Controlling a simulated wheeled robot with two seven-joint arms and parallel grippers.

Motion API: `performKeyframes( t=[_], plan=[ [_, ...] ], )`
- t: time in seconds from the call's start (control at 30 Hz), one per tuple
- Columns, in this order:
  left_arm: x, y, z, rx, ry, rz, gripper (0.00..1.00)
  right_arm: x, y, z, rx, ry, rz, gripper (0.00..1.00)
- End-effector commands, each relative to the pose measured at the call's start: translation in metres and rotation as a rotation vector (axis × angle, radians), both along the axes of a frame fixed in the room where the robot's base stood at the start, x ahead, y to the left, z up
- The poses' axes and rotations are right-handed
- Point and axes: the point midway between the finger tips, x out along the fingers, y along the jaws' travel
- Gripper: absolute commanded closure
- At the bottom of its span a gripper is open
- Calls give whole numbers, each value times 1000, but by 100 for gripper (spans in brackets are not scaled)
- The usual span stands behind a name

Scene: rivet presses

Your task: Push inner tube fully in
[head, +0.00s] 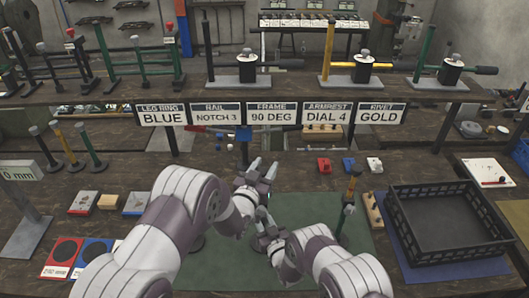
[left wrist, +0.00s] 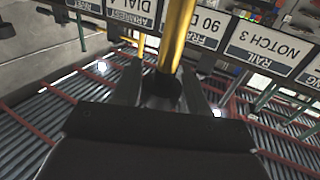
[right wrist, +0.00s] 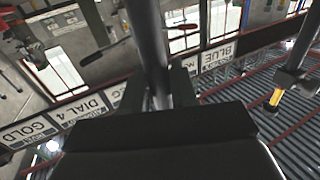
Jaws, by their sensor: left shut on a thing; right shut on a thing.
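My left gripper (head: 257,180) is over the green mat, in the middle of the head view. In the left wrist view its fingers (left wrist: 161,90) are closed around a yellow tube (left wrist: 177,35) at a dark collar. My right gripper (head: 266,236) is just nearer and lower. In the right wrist view its fingers (right wrist: 157,88) are closed on a dark grey tube (right wrist: 150,35). In the head view the arms and grippers mostly hide the held tubes. How far one tube sits inside another cannot be told.
A black crate (head: 445,222) stands on a blue mat at right. Small red, blue and white pieces lie behind the green mat (head: 215,268). Setting signs (head: 271,115) hang from the shelf.

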Motion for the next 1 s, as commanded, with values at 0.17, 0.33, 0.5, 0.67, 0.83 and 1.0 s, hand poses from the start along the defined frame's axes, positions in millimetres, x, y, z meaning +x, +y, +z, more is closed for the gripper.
performKeyframes(
  t=[0.17,0.33,0.5,0.67,0.83,1.0],
  plan=[
    [-1,1,-41,2,6,1,100,1,0,2,1,-5,0,100],
    [-1,1,-54,2,6,1,100,1,0,2,1,-6,0,100],
    [-2,1,-56,4,9,2,100,1,1,2,2,-7,1,100],
    [-2,1,-57,5,12,2,38,1,1,2,2,-8,1,100],
    [-1,1,-55,3,7,2,35,1,0,2,1,-6,0,100],
    [-4,2,-53,2,6,1,35,1,0,2,1,-5,0,100]
  ],
)
